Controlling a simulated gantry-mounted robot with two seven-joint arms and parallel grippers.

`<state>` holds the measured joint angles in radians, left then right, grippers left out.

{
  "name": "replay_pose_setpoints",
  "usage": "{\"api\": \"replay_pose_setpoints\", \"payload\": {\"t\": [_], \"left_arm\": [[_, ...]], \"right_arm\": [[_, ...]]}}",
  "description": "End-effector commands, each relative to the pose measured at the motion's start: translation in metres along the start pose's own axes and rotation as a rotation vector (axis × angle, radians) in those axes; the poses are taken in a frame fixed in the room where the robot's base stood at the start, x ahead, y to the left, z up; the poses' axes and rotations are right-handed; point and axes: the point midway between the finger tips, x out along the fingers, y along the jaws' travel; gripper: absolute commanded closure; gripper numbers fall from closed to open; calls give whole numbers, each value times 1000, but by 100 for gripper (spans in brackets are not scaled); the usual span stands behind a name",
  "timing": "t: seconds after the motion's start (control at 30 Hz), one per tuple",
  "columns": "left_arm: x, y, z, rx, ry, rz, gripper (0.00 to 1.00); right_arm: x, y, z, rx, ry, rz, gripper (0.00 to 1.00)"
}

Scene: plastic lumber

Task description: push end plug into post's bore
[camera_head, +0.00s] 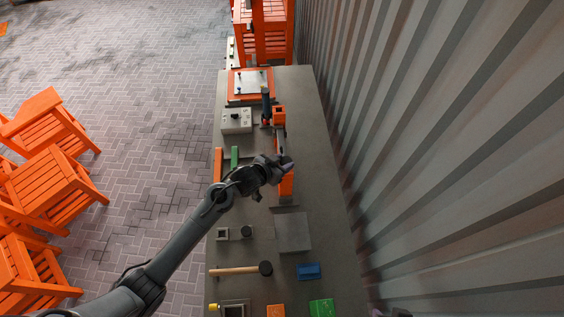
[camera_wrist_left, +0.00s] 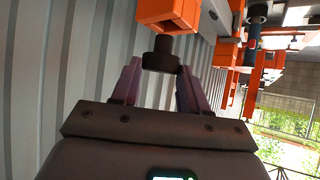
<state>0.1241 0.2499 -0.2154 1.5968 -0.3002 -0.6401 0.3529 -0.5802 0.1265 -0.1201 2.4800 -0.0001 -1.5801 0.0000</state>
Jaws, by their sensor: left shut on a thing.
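The orange post (camera_head: 286,186) lies along the bench, partly covered by my left gripper (camera_head: 284,163). One end of the post (camera_wrist_left: 168,12) shows at the top of the left wrist view. The dark end plug (camera_wrist_left: 161,58) stands between the two purple-grey fingers of my left gripper (camera_wrist_left: 159,70), which is shut on it. The plug's narrower part points at the post's end and overlaps it in the picture. I cannot tell whether it is inside the bore, which is hidden. A purple-grey piece at the bottom right edge (camera_head: 391,313) may be my right gripper; its jaws do not show.
The grey bench (camera_head: 325,215) runs beside a corrugated wall (camera_head: 440,130). A mallet (camera_head: 240,270), a grey plate (camera_head: 293,232), a blue block (camera_head: 308,271) and a dark round piece (camera_head: 247,232) lie on its near half. A grey box (camera_head: 237,120) stands farther back. Orange chairs (camera_head: 55,175) stand left.

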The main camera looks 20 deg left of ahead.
Motion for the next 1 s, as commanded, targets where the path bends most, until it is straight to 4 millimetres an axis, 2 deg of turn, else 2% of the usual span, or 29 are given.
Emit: {"api": "replay_pose_setpoints", "payload": {"t": [0.97, 1.0], "left_arm": [[13, 0, 19, 0, 0, 1, 85], [13, 0, 18, 0, 1, 0, 53]], "right_arm": [[13, -3, 4, 9, 1, -7, 57], [13, -3, 4, 9, 1, -7, 57]]}}
